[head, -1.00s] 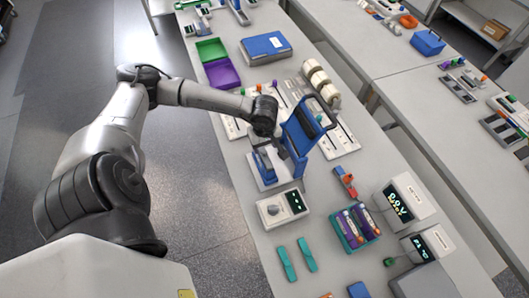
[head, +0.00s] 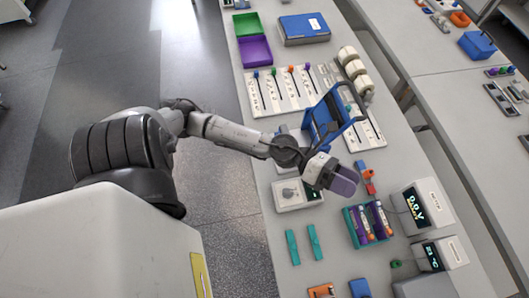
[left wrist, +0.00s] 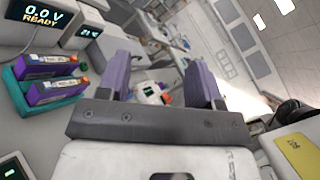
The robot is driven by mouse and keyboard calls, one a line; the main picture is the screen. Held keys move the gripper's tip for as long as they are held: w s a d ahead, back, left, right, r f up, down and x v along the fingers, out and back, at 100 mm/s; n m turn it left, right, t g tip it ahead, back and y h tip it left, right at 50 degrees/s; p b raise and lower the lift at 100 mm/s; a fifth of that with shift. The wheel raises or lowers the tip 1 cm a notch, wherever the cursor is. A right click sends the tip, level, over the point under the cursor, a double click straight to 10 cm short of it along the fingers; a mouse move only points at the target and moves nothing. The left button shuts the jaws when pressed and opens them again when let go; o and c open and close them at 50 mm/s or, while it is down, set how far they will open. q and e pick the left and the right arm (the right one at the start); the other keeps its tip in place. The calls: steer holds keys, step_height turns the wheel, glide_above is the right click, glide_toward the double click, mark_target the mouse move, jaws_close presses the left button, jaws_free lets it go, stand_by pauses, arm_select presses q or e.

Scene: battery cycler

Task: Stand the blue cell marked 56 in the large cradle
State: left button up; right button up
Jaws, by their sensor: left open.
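The tray (left wrist: 20,92) and cells (left wrist: 55,90) also show at the left of the left wrist view. Their printed marks are too small to read, so I cannot tell which is 56. I cannot pick out the large cradle for certain. My left gripper (head: 342,181) is above the bench, up and left of the tray in the head view. Its purple fingers (left wrist: 160,82) are apart and empty. My right gripper is not in view.
A tall blue frame (head: 325,112) stands close behind the left gripper. Meters (head: 420,207) stand right of the tray. A white box with a knob (head: 297,194) and two teal strips (head: 292,247) lie to the left. Slotted white boards (head: 262,95) lie farther back.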

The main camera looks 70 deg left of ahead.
arm_select(q)
steer(key=s+a+f+n+t+y, duration=0.15)
steer(key=a+f+n+y, duration=0.25)
steer(key=n+y, duration=0.65)
steer(key=a+f+n+t+y, duration=0.25)
steer(key=a+n+y, duration=0.2)
steer(key=n, duration=1.05)
steer(key=s+d+f+n+g, duration=0.1)
steer(key=s+f+n+g, duration=0.4)
steer(key=s, duration=0.3)
steer(key=s+d+f+n+g, duration=0.2)
steer(key=s+f+n+g, duration=0.3)
steer(key=s+f+g, duration=0.2)
steer(key=shift+s+d+g, duration=0.3)
steer(key=shift+s+g, duration=0.1)
steer(key=shift+s, duration=0.45)
steer(key=shift+f, duration=0.1)
